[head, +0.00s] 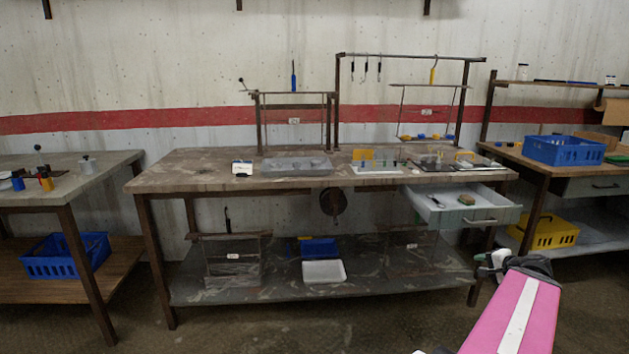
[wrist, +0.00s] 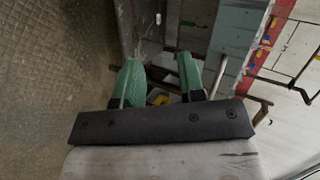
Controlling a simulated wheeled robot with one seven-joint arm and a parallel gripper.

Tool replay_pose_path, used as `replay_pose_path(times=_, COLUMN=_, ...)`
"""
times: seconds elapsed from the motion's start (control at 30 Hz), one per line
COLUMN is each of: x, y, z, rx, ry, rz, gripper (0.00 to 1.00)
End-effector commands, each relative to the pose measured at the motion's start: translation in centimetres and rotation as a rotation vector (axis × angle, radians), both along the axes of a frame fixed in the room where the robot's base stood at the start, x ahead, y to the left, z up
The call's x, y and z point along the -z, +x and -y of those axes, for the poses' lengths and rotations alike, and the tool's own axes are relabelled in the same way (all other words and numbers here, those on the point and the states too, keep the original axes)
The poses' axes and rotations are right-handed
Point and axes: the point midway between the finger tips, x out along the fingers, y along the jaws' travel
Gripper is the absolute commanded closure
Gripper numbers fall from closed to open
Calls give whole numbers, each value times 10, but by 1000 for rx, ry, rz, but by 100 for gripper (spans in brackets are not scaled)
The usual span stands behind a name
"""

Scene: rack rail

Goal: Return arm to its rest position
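My gripper (wrist: 160,62) shows in the wrist view with its two green fingers apart and nothing held between them. In the head view my pink arm reaches in from the lower right. Its far end, with my gripper (head: 488,262), is in front of the right end of the middle workbench (head: 230,176), low beside the open drawer (head: 470,216). The fingers are small and partly hidden by the wrist there, and I see no contact with the bench.
A yellow crate (head: 545,232) sits on the right bench's lower shelf, close to my gripper. A blue crate (head: 562,150) stands above it. Hooks hang from the rack rail (head: 410,57). The floor (head: 300,325) before the middle bench is clear.

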Motion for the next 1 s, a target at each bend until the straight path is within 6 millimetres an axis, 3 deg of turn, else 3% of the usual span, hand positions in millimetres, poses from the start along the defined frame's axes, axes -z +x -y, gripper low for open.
replay_pose_path(times=0.1, x=20, y=15, z=-41, rx=-101, ry=-50, rz=-77, gripper=64)
replay_pose_path(times=0.43, x=71, y=34, z=-142, rx=-362, ry=-220, rz=-276, gripper=64)
replay_pose_path(times=1.0, x=139, y=22, z=-286, rx=-790, ry=-602, rz=-552, gripper=64)
